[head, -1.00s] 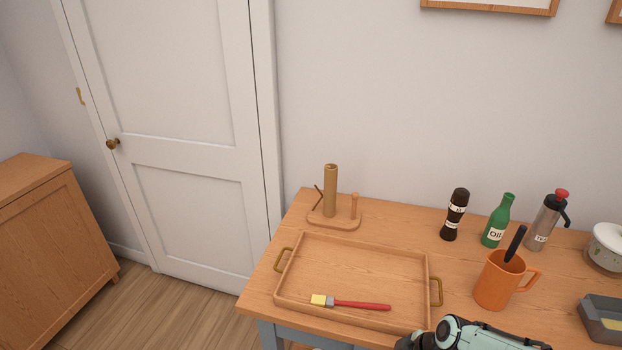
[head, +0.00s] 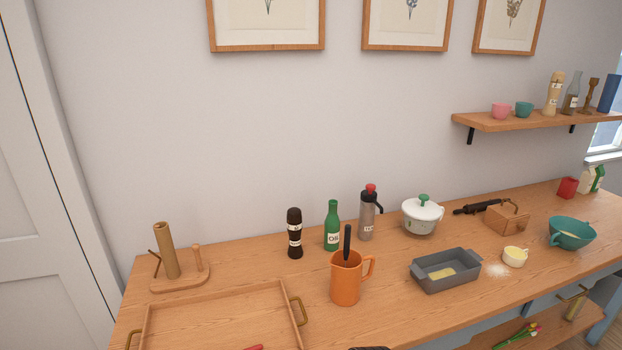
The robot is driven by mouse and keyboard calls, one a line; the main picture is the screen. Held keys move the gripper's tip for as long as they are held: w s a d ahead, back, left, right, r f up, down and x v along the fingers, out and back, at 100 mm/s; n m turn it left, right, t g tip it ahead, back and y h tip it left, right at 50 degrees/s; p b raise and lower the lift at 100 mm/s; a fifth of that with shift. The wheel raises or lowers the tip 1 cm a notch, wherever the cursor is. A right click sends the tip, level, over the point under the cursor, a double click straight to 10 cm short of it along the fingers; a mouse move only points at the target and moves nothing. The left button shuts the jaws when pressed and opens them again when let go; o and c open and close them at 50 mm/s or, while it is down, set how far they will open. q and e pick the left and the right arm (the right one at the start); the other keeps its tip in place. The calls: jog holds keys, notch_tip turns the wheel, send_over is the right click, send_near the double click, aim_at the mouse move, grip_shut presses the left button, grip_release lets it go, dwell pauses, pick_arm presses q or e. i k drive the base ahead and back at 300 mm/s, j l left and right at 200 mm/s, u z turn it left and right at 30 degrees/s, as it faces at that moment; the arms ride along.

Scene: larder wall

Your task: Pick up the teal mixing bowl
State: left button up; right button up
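The teal mixing bowl (head: 571,234) stands upright on the wooden table at the far right of the head view, near the front edge. Something pale lies inside it. It has a handle-like lug at its left side. Neither gripper shows clearly; only a small dark piece, perhaps of my arm, shows at the bottom edge.
A small white cup (head: 514,257) and a grey baking dish (head: 446,272) stand left of the bowl. A wooden box (head: 506,219) is behind it. An orange jug (head: 346,280) and wooden tray (head: 220,309) are farther left. A wall shelf (head: 540,121) hangs above.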

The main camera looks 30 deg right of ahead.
aim_at(569, 233)
jog(key=z, duration=2.75)
jog(key=i+u, duration=0.1)
jog(key=u, duration=0.35)
jog(key=l+u, duration=0.15)
jog(key=u, duration=0.35)
jog(key=i+l+u, duration=0.1)
jog(key=u, duration=0.35)
jog(key=i+l+u, duration=0.1)
jog(key=l+u, duration=0.25)
jog(key=l, duration=0.2)
jog(key=l+u, duration=0.3)
jog(key=l, duration=0.2)
jog(key=l+u, duration=0.4)
jog(key=l, duration=0.7)
jog(key=k, duration=0.05)
